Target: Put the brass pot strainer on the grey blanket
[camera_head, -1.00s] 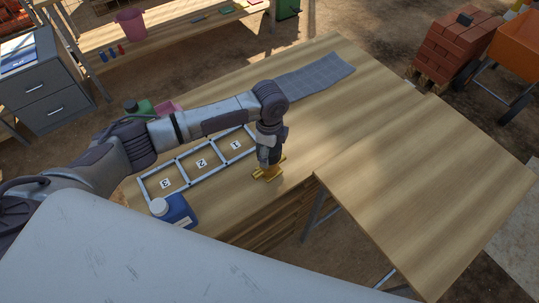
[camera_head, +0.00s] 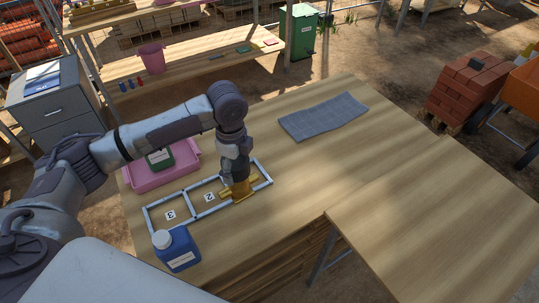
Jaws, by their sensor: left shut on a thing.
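The brass pot strainer (camera_head: 241,191) is a yellow, brass-coloured piece, partly hidden by my left gripper (camera_head: 236,181). The gripper points down and is shut on it. In the picture they overlap the right-hand compartment of the numbered frame, hiding its label; I cannot tell how high the strainer is above the table. The grey blanket (camera_head: 324,115) lies flat and bare on the far part of the wooden table, to the right of and beyond the gripper. My right gripper is not in view.
The metal frame (camera_head: 187,206) has labels 2 and 3 showing. A blue jug (camera_head: 178,250) stands at its near left. A pink tray (camera_head: 148,181) holding a green container (camera_head: 160,158) lies behind it. The table (camera_head: 310,180) is clear between frame and blanket.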

